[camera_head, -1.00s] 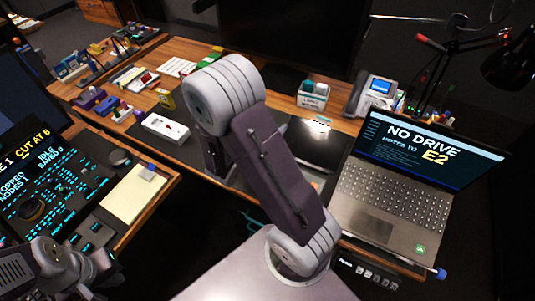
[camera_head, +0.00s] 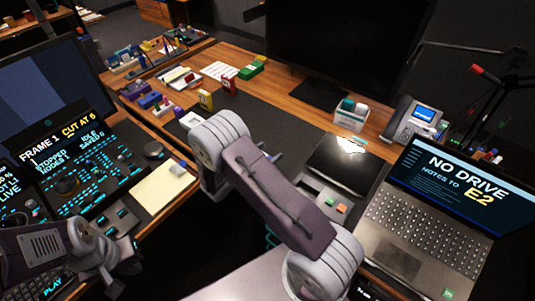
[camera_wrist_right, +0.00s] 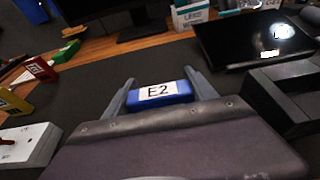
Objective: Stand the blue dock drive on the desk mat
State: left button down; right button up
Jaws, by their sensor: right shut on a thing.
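The blue dock drive (camera_wrist_right: 158,94) has a white label reading E2. In the right wrist view it is between the two grey fingers of my right gripper (camera_wrist_right: 162,92), which is shut on it. The dark desk mat (camera_wrist_right: 150,62) spreads behind and around the drive; whether the drive touches it I cannot tell. In the head view the desk mat (camera_head: 265,112) lies in front of the monitor, and my right arm covers most of the right gripper and the drive. My left gripper (camera_head: 122,258) is at the lower left, over the console's edge; its jaws are unclear.
The laptop (camera_head: 425,205) reads NO DRIVE and E2. A black tablet-like panel (camera_head: 345,163) lies left of it. A white box with a red part (camera_wrist_right: 22,143) and yellow (camera_wrist_right: 12,103) and red (camera_wrist_right: 38,69) blocks stand at left. The mat's middle is clear.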

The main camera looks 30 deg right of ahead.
jog(key=shift+f, duration=0.1)
jog(key=shift+f, duration=0.1)
jog(key=o, duration=1.5)
